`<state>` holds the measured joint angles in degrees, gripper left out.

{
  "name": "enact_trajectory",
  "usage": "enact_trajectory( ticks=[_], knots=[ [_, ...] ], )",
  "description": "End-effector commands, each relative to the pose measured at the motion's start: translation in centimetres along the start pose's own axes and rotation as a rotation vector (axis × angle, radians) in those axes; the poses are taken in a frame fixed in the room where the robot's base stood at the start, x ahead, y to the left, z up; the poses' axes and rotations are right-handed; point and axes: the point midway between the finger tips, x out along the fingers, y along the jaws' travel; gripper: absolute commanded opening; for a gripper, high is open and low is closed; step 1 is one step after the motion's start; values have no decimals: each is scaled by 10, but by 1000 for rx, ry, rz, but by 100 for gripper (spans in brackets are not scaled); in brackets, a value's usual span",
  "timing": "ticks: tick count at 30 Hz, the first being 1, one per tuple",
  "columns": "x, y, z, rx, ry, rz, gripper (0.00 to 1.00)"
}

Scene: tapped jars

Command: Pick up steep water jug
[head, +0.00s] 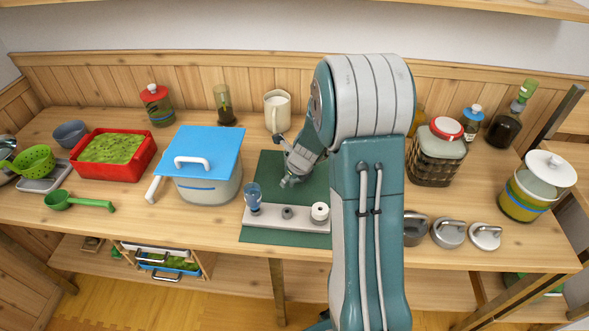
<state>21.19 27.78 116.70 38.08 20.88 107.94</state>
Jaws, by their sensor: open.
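My gripper (283,161) is open and empty. It hangs over the dark green mat (262,176), in front of the jug and apart from it. My arm comes down from the right and hides part of the counter behind it.
A white pot with a blue lid (208,147) stands left of the mat. A grey rack (268,216) holds small items on the mat's front. A dark bottle (227,117) stands left of the jug. A large red-lidded jar (438,158) stands right of my arm.

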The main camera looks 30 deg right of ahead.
Motion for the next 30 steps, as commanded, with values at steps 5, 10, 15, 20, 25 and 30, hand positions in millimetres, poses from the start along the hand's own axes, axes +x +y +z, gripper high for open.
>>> enact_trajectory(
  ticks=[5,10,15,20,25,30],
  knots=[
    [0,0,0,0,0,0,28],
    [0,0,0,0,0,0,0],
    [0,-1,1,0,-1,-1,0],
    [-1,-1,1,0,-1,-1,0],
    [-13,-1,6,-1,-4,-1,0],
    [-38,-1,11,0,-4,-4,0]
  ],
)
